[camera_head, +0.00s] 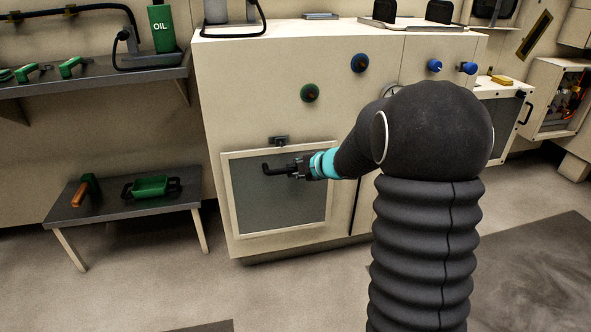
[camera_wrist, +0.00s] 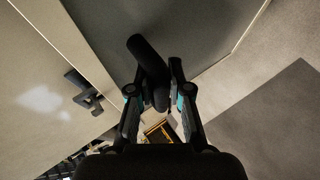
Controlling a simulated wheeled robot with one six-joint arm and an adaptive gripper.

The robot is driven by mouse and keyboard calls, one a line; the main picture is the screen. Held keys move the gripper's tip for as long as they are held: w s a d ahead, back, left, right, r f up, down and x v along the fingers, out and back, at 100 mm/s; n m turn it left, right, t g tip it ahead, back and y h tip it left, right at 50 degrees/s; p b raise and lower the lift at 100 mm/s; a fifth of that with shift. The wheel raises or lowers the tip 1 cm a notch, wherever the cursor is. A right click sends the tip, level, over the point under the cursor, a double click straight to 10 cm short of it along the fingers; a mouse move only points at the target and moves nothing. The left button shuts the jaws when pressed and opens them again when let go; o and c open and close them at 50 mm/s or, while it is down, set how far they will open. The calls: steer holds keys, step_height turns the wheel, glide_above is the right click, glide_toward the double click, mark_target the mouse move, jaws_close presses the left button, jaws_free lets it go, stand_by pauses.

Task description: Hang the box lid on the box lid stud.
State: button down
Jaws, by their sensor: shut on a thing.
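The box lid, a grey panel with a cream frame (camera_head: 232,196), stands upright against or close to the cream cabinet front; I cannot tell if it touches. It fills much of the upper wrist view (camera_wrist: 205,25). My gripper (camera_head: 294,169) is shut on its black bar handle (camera_head: 272,169), which shows between the fingers in the wrist view (camera_wrist: 148,58). A small dark bracket (camera_head: 279,141), which looks like the box lid stud, sits on the cabinet front just above the lid's top edge. It also shows left of the fingers in the wrist view (camera_wrist: 84,92).
The cabinet (camera_head: 235,90) carries green and blue round knobs above the lid. An open box (camera_head: 560,100) and another framed panel (camera_head: 505,120) are at right. The floor in front is clear.

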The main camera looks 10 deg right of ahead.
steer(key=shift+r+p, duration=0.3)
steer(key=shift+r, duration=0.15)
steer(key=shift+s, duration=0.55)
steer(key=shift+s, duration=0.35)
steer(key=shift+s, duration=0.7)
steer(key=shift+s, duration=1.35)
steer(key=shift+f, duration=0.1)
